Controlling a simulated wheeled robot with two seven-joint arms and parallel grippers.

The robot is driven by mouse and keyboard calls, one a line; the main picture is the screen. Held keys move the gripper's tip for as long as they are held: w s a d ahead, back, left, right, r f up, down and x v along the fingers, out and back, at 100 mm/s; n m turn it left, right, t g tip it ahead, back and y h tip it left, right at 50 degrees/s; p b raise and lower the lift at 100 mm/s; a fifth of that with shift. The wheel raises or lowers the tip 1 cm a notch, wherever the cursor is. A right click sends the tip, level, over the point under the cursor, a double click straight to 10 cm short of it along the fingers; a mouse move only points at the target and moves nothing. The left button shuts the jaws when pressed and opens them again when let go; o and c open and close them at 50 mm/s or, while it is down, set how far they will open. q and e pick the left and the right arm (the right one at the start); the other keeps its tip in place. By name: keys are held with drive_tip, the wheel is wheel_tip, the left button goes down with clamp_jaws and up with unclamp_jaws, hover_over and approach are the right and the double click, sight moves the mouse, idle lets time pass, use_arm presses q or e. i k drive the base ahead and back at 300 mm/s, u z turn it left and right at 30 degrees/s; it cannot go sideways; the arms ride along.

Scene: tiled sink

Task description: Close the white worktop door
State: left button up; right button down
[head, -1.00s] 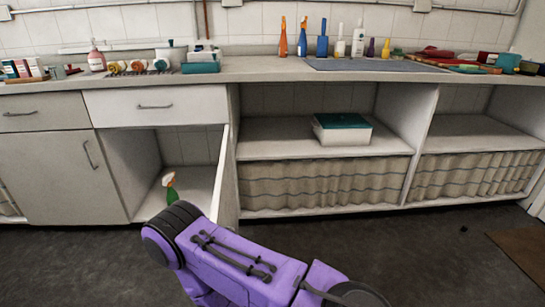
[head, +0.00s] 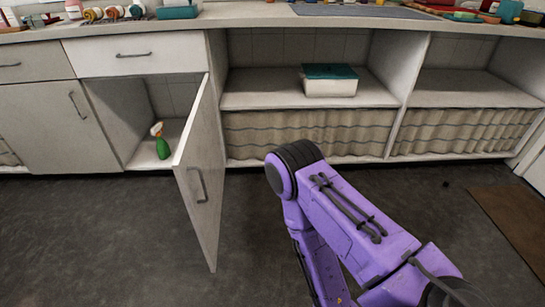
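The white worktop door (head: 203,170) stands open in the head view, swung out toward me from the right side of its cupboard. Its grey handle (head: 197,186) is on the face turned to the right. Inside the open cupboard stands a green spray bottle (head: 161,141) with an orange and white top. My purple arm comes in from the lower right and bends just right of the door, with a gap between them. Neither of my grippers shows in the view.
A white box with a teal lid (head: 331,87) sits on the open shelf (head: 255,102) to the right. A pleated curtain (head: 300,134) hangs below. A closed cupboard (head: 55,128) is left of the opening. A brown mat (head: 513,222) lies on the dark floor at the right.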

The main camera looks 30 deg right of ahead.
sight(198, 165)
drive_tip(key=z, duration=0.55)
drive_tip(key=i, duration=1)
drive_tip(key=z, duration=0.4)
drive_tip(key=k, duration=0.55)
drive_tip(key=u, duration=0.05)
